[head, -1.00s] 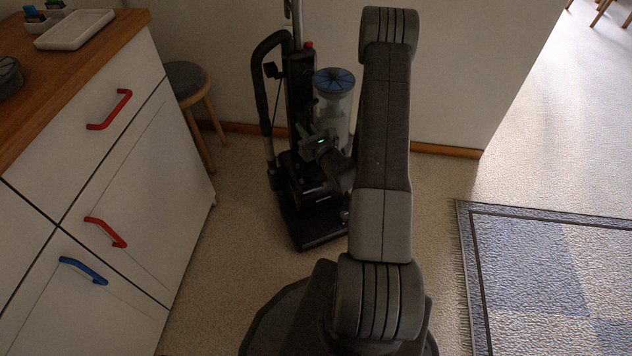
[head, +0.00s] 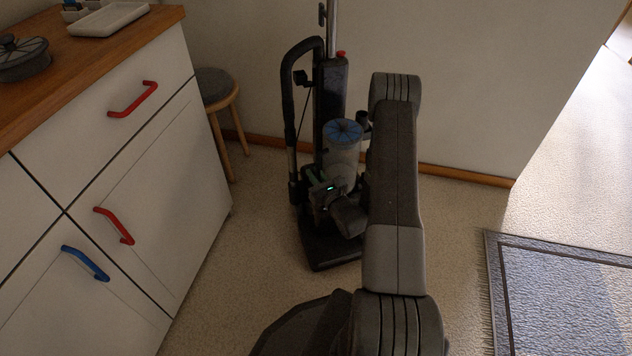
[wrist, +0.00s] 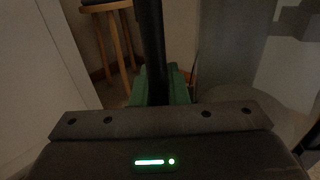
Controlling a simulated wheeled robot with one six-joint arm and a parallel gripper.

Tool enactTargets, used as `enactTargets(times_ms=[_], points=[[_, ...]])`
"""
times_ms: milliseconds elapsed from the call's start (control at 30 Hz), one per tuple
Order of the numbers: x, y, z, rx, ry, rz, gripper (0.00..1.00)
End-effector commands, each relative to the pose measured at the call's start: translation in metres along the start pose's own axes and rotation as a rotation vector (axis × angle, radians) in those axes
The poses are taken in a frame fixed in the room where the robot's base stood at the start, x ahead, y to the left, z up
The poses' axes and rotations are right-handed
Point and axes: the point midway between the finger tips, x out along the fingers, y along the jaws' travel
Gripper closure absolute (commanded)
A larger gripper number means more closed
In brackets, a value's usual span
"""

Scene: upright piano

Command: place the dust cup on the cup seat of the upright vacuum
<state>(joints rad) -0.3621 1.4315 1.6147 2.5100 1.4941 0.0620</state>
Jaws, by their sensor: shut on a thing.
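The dust cup (head: 342,157) is a clear grey cylinder with a blue ribbed top. It stands upright, close in front of the dark body of the upright vacuum (head: 331,95). My gripper (head: 317,180) is shut on the cup at its left side. In the wrist view the green fingers of my gripper (wrist: 160,88) close around a dark upright bar, apparently the cup's handle, with the pale cup wall (wrist: 228,65) to the right. The cup seat is hidden behind the cup and my wrist, so I cannot tell whether the cup touches it.
A white cabinet (head: 140,180) with red and blue handles stands at left, a round stool (head: 215,85) behind it. The wall (head: 480,90) is behind the vacuum. A blue-grey rug (head: 570,300) lies at right. The carpet left of the vacuum is clear.

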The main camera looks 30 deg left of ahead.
Motion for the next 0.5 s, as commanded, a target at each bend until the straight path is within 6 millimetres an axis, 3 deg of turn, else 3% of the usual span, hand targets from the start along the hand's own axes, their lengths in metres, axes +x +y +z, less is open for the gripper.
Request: enactTargets(times_ms=[100, 467, 500], points=[[0.0, 0.0, -0.019, -0.001, -0.001, 0.0, 1.0], [0.0, 0.0, -0.023, -0.001, -0.002, 0.0, 1.0], [0.0, 0.0, -0.024, 0.0, 0.0, 0.0, 0.84]])
